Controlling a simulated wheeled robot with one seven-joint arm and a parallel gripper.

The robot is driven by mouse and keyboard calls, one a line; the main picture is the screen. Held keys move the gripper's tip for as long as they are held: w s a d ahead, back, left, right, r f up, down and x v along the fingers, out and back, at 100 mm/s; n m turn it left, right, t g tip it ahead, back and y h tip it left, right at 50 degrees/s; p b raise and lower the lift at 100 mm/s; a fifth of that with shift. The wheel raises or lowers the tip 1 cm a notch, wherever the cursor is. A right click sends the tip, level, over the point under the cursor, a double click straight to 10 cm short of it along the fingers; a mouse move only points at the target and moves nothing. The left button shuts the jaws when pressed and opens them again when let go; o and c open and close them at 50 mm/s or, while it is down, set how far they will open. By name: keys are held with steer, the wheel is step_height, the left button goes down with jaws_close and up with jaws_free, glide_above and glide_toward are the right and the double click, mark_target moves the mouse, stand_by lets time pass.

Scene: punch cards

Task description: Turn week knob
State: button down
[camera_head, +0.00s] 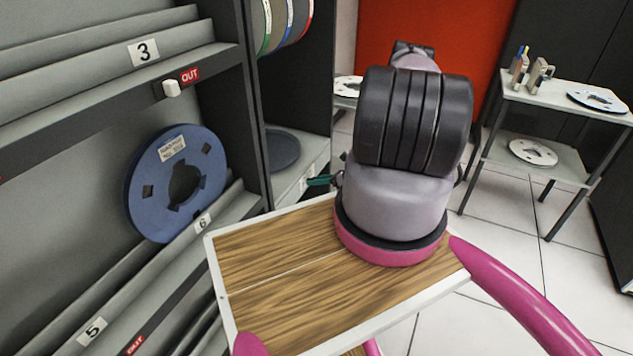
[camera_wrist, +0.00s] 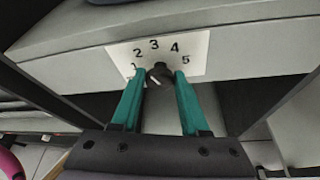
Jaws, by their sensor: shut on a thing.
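The week knob (camera_wrist: 160,73) is a small black dial with a pale mark, on the front edge of a grey shelf in the wrist view. A white label (camera_wrist: 198,50) behind it carries the numbers 1 to 5 in an arc. The pale mark shows at the knob's lower left; which number it selects I cannot tell. My gripper (camera_wrist: 161,76) has teal fingers on both sides of the knob, shut on it. In the head view my gripper (camera_head: 320,181) shows only as a bit of teal beside the shelf edge; my arm hides the rest.
A shelf rack (camera_head: 105,98) with a blue reel (camera_head: 146,205) stands at the left. A wood-topped surface (camera_head: 290,283) lies in front. A grey side table (camera_head: 553,97) with reels stands at the right, with tiled floor between.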

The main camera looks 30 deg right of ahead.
steer(key=m+y, duration=0.1)
steer(key=m, duration=0.2)
steer(key=m+y, duration=0.2)
steer(key=m, duration=0.1)
steer(key=m+g+y, duration=0.1)
steer(key=m+y, duration=0.1)
steer(key=m, duration=0.1)
steer(key=shift+w+d+f, duration=0.15)
steer(key=shift+d+f, duration=0.15)
steer(key=shift+f, duration=0.1)
steer(key=shift+m, duration=0.3)
stand_by(0.3)
steer(key=shift+c, duration=2.2)
jaws_free()
steer(key=f+v, duration=0.1)
steer(key=v, duration=0.9)
steer(key=shift+d+r, duration=0.4)
